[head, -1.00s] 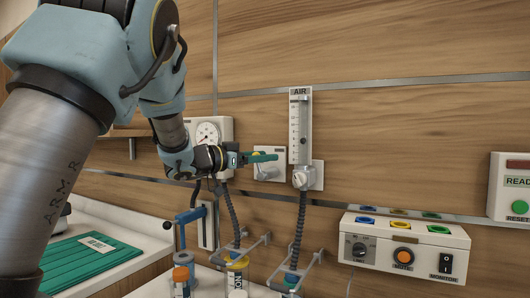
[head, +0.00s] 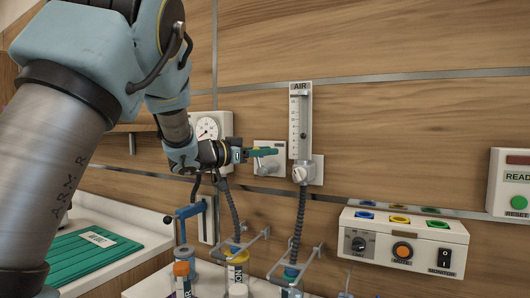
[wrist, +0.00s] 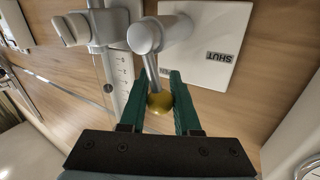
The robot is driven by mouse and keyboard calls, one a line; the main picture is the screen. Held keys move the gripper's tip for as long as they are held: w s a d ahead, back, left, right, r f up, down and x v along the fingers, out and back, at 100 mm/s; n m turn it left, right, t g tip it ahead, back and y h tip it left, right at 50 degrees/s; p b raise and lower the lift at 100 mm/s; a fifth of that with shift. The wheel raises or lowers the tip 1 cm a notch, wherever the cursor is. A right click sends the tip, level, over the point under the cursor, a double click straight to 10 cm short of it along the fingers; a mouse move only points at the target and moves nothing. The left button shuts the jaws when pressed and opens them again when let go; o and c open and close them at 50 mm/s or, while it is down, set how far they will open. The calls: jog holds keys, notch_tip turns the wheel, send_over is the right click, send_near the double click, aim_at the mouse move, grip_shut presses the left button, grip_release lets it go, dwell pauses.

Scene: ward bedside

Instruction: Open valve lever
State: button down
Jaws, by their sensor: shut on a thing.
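The valve is a pale square wall plate (head: 279,164) left of the AIR flowmeter. In the wrist view its plate (wrist: 205,62) is marked SHUT, upside down. A round grey hub stands off it, with a thin metal lever (wrist: 152,72) ending in a yellow ball knob (wrist: 160,103). My gripper (head: 262,153) is in front of the plate. In the wrist view, the green fingers of my gripper (wrist: 157,82) are closed around the lever near its knob. In the head view the fingers hide the lever and knob.
The AIR flowmeter (head: 300,125) stands close right of the valve. A round gauge (head: 208,128) is behind my wrist. Hoses and wire holders with bottles (head: 237,270) are below. A button console (head: 403,240) is at right.

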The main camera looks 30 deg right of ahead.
jog(key=shift+s+d+r+m+y+p, duration=0.15)
jog(key=shift+s+m+y+p, duration=0.2)
jog(key=shift+m, duration=0.35)
jog(key=shift+s+d+f+m+y, duration=0.2)
jog(key=shift+s+f+m+y, duration=0.1)
jog(key=shift+m+y, duration=0.25)
jog(key=c, duration=0.6)
grip_release()
jog(key=shift+c, duration=0.2)
jog(key=a+r+b, duration=0.1)
jog(key=a+b, duration=0.1)
jog(key=a, duration=0.8)
jog(key=shift+s+a+r+b, duration=0.2)
jog(key=shift+a+b, duration=0.1)
jog(key=shift+a, duration=0.05)
